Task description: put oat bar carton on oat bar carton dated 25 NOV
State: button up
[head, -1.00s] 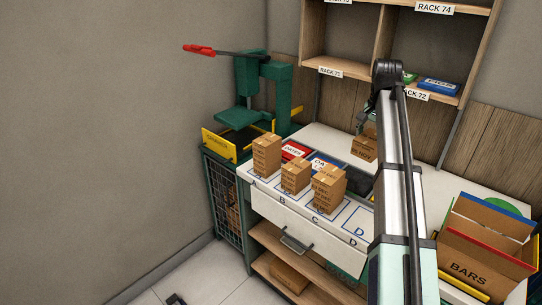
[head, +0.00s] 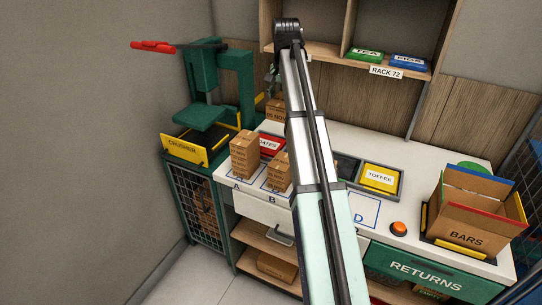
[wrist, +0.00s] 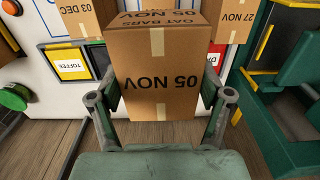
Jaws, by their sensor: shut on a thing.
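My gripper (wrist: 160,105) is shut on an oat bar carton (wrist: 155,75) that reads 05 NOV upside down in the wrist view. In the head view this carton (head: 276,108) hangs at the back of the counter, partly behind my arm. Brown cartons stand at space A (head: 245,155) and space B (head: 279,171); space C is hidden by my arm. In the wrist view, a carton reading 27 NOV (wrist: 236,22) is on the right and one reading 03 DEC (wrist: 86,18) on the left. The held carton hides what lies between. I see no 25 NOV date.
The green crusher (head: 205,115) stands left of the counter. Space D (head: 365,210) is bare, with an orange button (head: 399,228) beside it. An open BARS box (head: 468,220) is at the right. A rack shelf (head: 345,60) overhangs the back. A TOFFEE bin (head: 379,178) sits mid-counter.

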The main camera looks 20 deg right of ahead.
jog(key=f+b, duration=0.4)
jog(key=f, duration=0.1)
jog(key=shift+s+d+f, duration=0.15)
jog(key=shift+s+f, duration=0.05)
jog(key=shift+f, duration=0.05)
notch_tip(320, 180, down, 9)
jog(key=p, duration=0.3)
jog(key=shift+f, duration=0.15)
jog(key=shift+w+f+p, duration=0.1)
jog(key=shift+f+p, duration=0.5)
jog(key=shift+f, duration=1.75)
jog(key=shift+f, duration=0.15)
jog(key=o, duration=1.2)
jog(key=shift+o, duration=0.2)
notch_tip(320, 180, up, 12)
jog(key=b, duration=0.3)
